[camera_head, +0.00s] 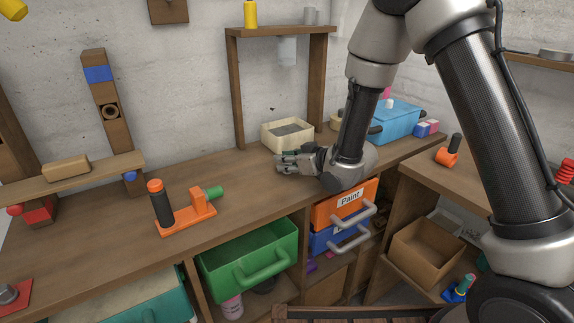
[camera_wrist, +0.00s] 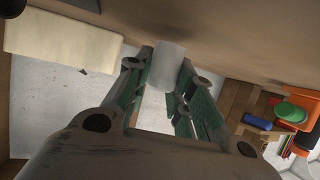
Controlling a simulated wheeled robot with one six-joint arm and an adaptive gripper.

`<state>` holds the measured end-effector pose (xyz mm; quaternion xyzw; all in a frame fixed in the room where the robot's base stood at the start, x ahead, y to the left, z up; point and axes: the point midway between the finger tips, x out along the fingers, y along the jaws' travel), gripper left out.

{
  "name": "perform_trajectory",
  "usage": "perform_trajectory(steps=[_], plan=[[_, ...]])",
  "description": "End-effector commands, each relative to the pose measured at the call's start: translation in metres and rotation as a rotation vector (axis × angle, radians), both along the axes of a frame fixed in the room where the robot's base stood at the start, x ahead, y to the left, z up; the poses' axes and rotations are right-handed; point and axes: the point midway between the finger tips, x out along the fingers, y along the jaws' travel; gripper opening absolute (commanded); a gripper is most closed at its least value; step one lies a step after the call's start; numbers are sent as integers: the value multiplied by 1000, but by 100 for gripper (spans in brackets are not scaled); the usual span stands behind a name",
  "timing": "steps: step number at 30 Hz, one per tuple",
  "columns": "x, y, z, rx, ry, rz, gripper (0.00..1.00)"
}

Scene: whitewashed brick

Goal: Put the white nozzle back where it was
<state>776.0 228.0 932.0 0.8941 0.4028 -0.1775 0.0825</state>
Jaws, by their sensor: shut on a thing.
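The white nozzle (camera_wrist: 170,62) is a short pale cylinder in the wrist view. It sits between the two fingertips of my gripper (camera_wrist: 166,75), which is shut on it. In the head view my gripper (camera_head: 290,161) is low over the workbench (camera_head: 225,172), in front of the cream bin (camera_head: 274,141), pointing left. I cannot make out the nozzle there. A pale grey cylinder (camera_head: 287,50) hangs under the top board of the wooden rack (camera_head: 236,95) behind.
An orange tool with a black handle (camera_head: 187,218) stands on the bench at left. A blue box (camera_head: 398,119) is at the back right. The green drawer (camera_head: 247,262) and orange Paint drawer (camera_head: 342,206) stick out below.

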Motion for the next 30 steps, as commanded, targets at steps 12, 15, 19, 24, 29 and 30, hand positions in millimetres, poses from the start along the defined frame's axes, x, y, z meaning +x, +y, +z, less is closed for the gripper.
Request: perform_trajectory(steps=[12,15,19,24,29,30], plan=[[0,0,-13,0,-1,-1,7],[0,0,-15,0,0,-1,27],[0,0,-15,0,-1,-1,45],[0,0,-15,0,-1,-1,45],[0,0,-12,1,-2,-1,45],[0,0,-10,1,-2,-1,45]])
